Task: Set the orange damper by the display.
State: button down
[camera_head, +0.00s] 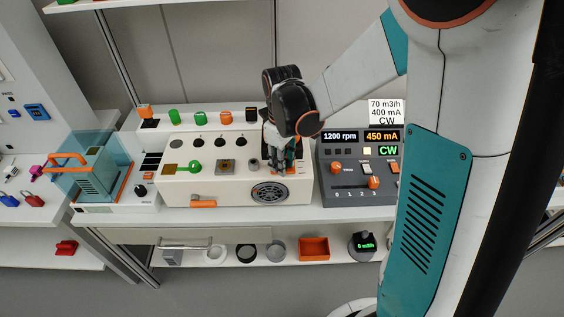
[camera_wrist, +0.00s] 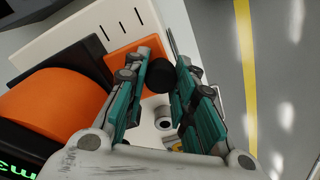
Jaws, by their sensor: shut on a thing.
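The orange damper (camera_wrist: 138,48) is a flat orange plate beside a white panel (camera_wrist: 82,40) with black tick marks. A round black knob (camera_wrist: 159,75) at the plate sits between the fingers of my gripper (camera_wrist: 170,78), which is shut on it. In the head view my gripper (camera_head: 284,168) is low at the right end of the cream box (camera_head: 225,178) and hides most of the damper. The display (camera_head: 383,136) is on the grey console just to the right, reading 1200 rpm, 450 mA and CW.
A white card (camera_head: 386,111) reading 70 m3/h, 400 mA, CW stands behind the console (camera_head: 350,190). A round grille (camera_head: 269,193) is just below my gripper. A dark meter (camera_head: 363,244) reading 0 m3/h and an orange tray (camera_head: 314,248) are on the lower shelf.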

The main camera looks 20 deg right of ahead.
jog(key=c, duration=1.3)
grip_release()
notch_tip(320, 180, up, 12)
jog(key=shift+s, duration=0.1)
jog(key=shift+s+d+r+m+t, duration=0.1)
jog(key=shift+s+r+m+t, duration=0.8)
jog(key=shift+s, duration=1.75)
jog(key=shift+s+a+r+m+t, duration=0.1)
jog(key=shift+s+r+m+t, duration=0.1)
jog(key=shift+s+m+t, duration=1.85)
jog(key=shift+s+d+r+m+t, duration=0.1)
jog(key=shift+s+r+m+t, duration=0.5)
jog(key=shift+s, duration=2.6)
